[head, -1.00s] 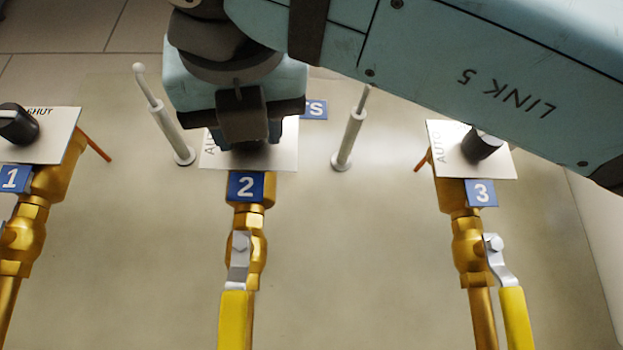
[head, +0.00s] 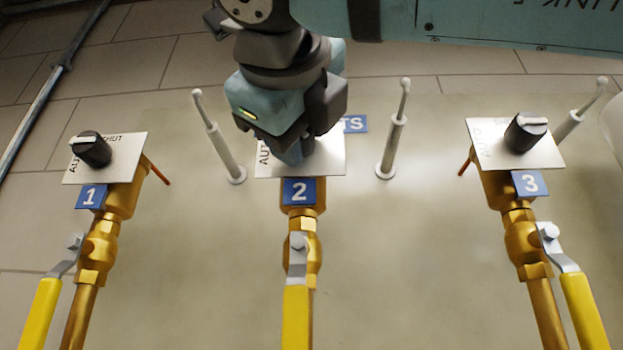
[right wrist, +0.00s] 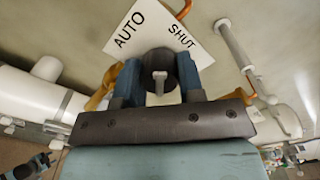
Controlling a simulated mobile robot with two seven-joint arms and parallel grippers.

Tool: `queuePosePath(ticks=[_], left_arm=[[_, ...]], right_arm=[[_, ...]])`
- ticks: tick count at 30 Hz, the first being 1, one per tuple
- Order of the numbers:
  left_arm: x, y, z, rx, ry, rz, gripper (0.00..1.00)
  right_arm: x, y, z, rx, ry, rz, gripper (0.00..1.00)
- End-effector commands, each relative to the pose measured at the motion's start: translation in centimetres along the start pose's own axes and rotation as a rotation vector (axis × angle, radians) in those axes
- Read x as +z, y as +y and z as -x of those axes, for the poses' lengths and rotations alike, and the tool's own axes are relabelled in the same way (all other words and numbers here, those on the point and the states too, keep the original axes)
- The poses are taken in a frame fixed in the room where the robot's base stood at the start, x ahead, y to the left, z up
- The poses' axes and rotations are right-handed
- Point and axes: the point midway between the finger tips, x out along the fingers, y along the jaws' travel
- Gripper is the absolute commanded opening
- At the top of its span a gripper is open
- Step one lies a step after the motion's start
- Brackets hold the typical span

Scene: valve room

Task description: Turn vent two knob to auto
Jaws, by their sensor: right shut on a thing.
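The vent two knob (right wrist: 160,65) is dark, with a pale bar on it, and stands on a white plate (head: 330,162) behind the blue "2" tag (head: 299,191). My right gripper (head: 292,152) is over this plate and hides the knob in the head view. In the right wrist view my right gripper (right wrist: 160,84) has its two blue fingers on either side of the knob, shut on it. The plate's AUTO label (right wrist: 130,28) is left of the knob there, and SHUT (right wrist: 181,36) is to its right. The pale bar lies between the fingers.
Knob 1 (head: 91,149) and knob 3 (head: 525,132) stand on their own plates at either side. Pale posts (head: 222,150) and (head: 393,142) rise beside plate 2. Yellow-handled levers (head: 297,315) sit on the brass pipes below.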

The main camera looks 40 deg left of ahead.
Motion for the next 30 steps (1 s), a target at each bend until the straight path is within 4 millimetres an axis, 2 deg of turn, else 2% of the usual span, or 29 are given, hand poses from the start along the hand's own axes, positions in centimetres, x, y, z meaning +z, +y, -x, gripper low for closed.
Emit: queuePosePath(ticks=[18,30], left_arm=[[-0.35,0.37,0.13,0.0,0.001,0.015,0.43],[-0.34,0.21,0.3,-0.001,-0.006,0.016,0.43]], right_arm=[[0.04,-0.13,-0.03,0.0,0.002,0.566,0.12],[0.03,-0.14,-0.04,0.001,0.001,0.792,0.12]])
